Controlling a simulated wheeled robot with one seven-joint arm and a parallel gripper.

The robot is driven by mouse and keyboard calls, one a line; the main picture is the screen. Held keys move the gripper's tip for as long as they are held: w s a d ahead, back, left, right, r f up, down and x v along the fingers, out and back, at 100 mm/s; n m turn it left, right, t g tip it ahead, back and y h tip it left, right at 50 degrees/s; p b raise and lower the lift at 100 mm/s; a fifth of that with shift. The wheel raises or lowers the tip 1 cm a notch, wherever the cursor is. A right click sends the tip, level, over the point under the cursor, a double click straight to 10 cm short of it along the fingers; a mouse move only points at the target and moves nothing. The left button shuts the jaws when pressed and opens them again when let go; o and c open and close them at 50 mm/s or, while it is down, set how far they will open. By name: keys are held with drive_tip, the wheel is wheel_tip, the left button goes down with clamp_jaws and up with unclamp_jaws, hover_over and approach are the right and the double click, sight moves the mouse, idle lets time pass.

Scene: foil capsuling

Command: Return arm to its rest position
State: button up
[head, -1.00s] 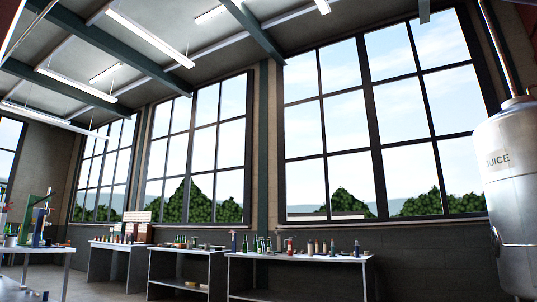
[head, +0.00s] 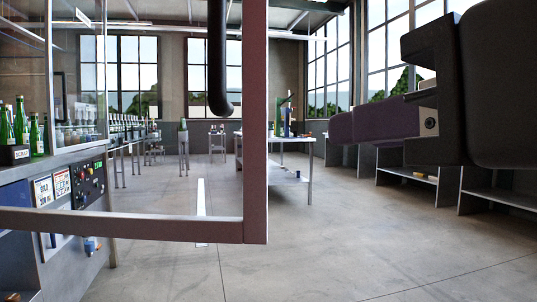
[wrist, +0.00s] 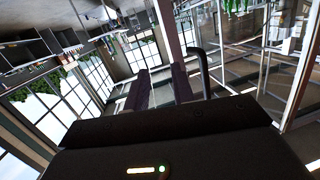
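My gripper shows in the wrist view (wrist: 161,88) as two dark purple fingers that stand apart with a gap between them. Nothing is held between them. In the head view the gripper (head: 338,126) is raised at the right, pointing left, and its dark wrist fills the upper right corner. From that side the fingers overlap, so the gap does not show there. The gripper is in the air and appears to touch nothing.
A framed glass enclosure (head: 256,120) stands close on the left, with a control panel (head: 88,187) and green bottles (head: 35,132). A worktable (head: 310,170) stands farther back. Shelved benches (head: 425,178) line the window wall at right. The middle floor (head: 330,235) is open.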

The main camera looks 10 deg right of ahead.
drive_tip(key=w+d+f+m+g+h, duration=0.1)
drive_tip(key=w+f+g, duration=0.35)
drive_tip(key=f, duration=0.75)
drive_tip(key=w+f+g+h, duration=0.1)
drive_tip(key=w+f, duration=0.7)
drive_tip(key=f, duration=0.4)
wheel_tip(320, 180, down, 19)
drive_tip(key=s+d+g+h+p, duration=0.1)
drive_tip(key=s+g, duration=0.1)
drive_tip(key=g, duration=0.3)
drive_tip(key=shift+d+m, duration=0.3)
drive_tip(key=shift+d, duration=0.1)
drive_tip(key=shift+s+r, duration=0.1)
